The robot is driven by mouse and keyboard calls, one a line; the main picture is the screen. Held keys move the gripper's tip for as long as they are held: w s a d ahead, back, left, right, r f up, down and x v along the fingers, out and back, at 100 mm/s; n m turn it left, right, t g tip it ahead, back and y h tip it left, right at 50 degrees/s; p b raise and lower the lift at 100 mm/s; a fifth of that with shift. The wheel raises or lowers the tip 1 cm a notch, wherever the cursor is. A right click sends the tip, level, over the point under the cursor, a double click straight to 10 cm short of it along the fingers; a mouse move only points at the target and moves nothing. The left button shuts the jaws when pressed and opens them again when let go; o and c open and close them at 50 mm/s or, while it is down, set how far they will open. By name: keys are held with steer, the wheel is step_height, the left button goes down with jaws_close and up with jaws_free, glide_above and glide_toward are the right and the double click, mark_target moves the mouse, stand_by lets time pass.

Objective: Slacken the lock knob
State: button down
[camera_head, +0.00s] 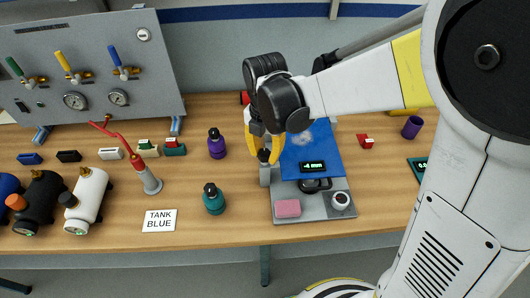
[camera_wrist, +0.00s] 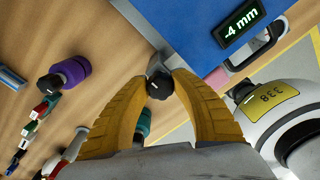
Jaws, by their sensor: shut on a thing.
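The lock knob, a small black knob (camera_wrist: 158,88), sits between the yellow fingertips of my gripper (camera_wrist: 160,78) in the wrist view. The rig has a tilted blue panel (camera_head: 312,142) with a display (camera_head: 312,167) reading -4 mm; the display also shows in the wrist view (camera_wrist: 241,20). The fingers partly hide the knob's sides.
Purple (camera_head: 216,144) and teal (camera_head: 214,199) bottles stand left of the rig. A sign (camera_head: 160,220) reads TANK BLUE. The wood between bottles and rig is clear.

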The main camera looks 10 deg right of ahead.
mark_target(265, 152)
stand_by(0.4)
steer(key=c, duration=1)
jaws_free()
step_height(265, 152, up, 12)
steer(key=shift+r, duration=0.1)
steer(key=s+d+f+m+t+b, duration=0.1)
steer(key=s+d+f+m+t, duration=0.1)
steer(key=m, duration=0.7)
steer(key=s+d+f+m+t+b, duration=0.2)
steer(key=s+d+m, duration=0.3)
steer(key=m, duration=0.5)
steer(key=s+d+f+m+t+b, duration=0.2)
steer(key=d+m, duration=0.4)
steer(key=m, duration=0.4)
steer(key=shift+s+d+t, duration=0.2)
steer(key=shift+s+t, duration=0.4)
steer(key=shift+s, duration=0.4)
